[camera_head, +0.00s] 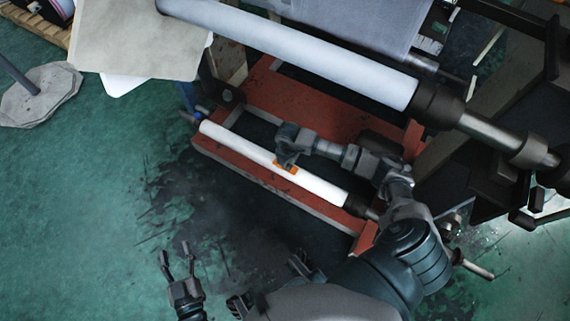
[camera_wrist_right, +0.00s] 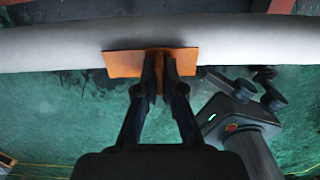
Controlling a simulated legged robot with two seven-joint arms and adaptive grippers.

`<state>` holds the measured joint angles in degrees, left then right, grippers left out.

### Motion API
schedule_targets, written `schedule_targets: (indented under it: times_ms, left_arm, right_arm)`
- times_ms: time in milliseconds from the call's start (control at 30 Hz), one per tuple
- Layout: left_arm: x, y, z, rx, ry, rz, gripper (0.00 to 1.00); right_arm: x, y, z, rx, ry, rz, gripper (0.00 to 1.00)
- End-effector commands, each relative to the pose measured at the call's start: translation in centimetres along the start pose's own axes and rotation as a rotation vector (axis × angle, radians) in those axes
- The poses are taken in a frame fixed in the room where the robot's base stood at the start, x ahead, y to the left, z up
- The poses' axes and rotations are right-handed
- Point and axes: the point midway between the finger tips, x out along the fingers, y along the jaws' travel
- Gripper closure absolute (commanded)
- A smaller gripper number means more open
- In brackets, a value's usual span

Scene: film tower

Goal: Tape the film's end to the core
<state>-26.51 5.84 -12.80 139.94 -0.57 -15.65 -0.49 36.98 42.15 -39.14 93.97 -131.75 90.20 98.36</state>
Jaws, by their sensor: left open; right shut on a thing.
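The core (camera_head: 235,141) is a long white roll lying in the red frame, slanting down to the right. A piece of orange tape (camera_head: 285,167) is at its middle. My right gripper (camera_head: 287,158) is at the tape; in the right wrist view its fingers (camera_wrist_right: 166,62) are shut on the raised middle of the orange tape (camera_wrist_right: 122,64), which is against or very near the white surface (camera_wrist_right: 55,45). I cannot tell whether it sticks. My left gripper (camera_head: 177,262) is open and empty over the floor, lower left of the core. The film's end cannot be made out.
A larger white roll (camera_head: 300,48) on a metal shaft crosses above the core. The red frame (camera_head: 275,95) surrounds the core. A beige sheet (camera_head: 130,45) and a grey pole base (camera_head: 40,97) are at upper left. The green floor (camera_head: 90,200) is clear at left.

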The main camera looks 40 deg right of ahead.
Motion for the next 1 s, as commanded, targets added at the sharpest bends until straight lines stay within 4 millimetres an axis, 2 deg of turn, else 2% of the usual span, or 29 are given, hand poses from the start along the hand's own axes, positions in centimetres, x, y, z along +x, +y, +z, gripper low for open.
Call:
schedule_targets:
  times_ms: [433, 1000]
  left_arm:
    - [-0.18, -0.81, 0.51, -0.013, -0.001, 0.001, 0.47]
    - [-0.03, -0.29, 0.63, -0.007, -0.004, 0.0, 0.47]
  right_arm:
    - [0.22, 0.26, -0.6, 0.001, -0.011, -0.004, 1.0]
    - [0.92, -0.01, -0.11, 0.002, -0.006, -0.005, 1.0]
